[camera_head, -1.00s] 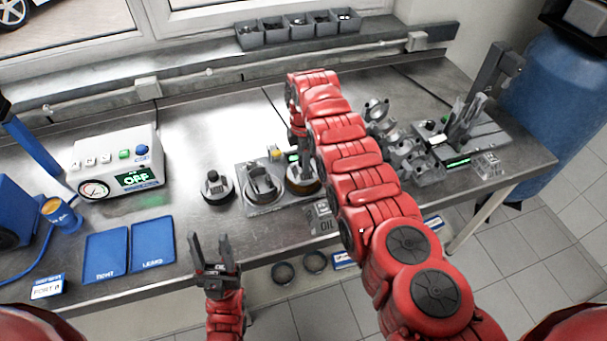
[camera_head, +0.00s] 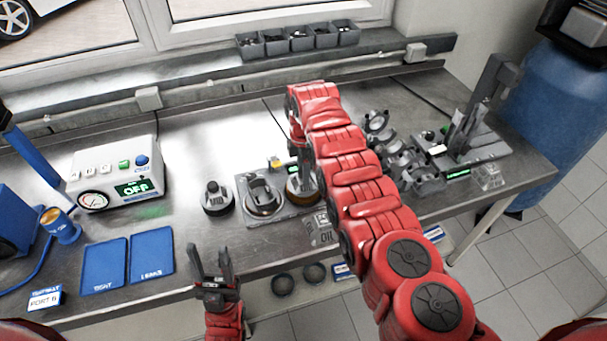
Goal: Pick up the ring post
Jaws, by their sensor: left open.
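A dark round post marked MID (camera_head: 217,198) stands upright on the steel bench, left of a grey plate (camera_head: 285,216). The plate carries a dark upright part in a ring-like base (camera_head: 262,197) and another round base with a brownish rim (camera_head: 301,194), partly hidden by my right arm. I cannot tell for sure which of these is the ring post. My left gripper (camera_head: 210,254) is open and empty at the bench's front edge, in front of the MID post and apart from it. My right gripper is mostly hidden behind its own arm, above the brown-rimmed base.
A white gauge box reading OFF (camera_head: 118,178) and two blue trays (camera_head: 104,266) (camera_head: 153,255) are on the left. A grey multi-part metal assembly (camera_head: 405,160) and a fixture (camera_head: 470,140) are on the right. Small bins (camera_head: 298,40) line the sill. Bare bench lies behind the MID post.

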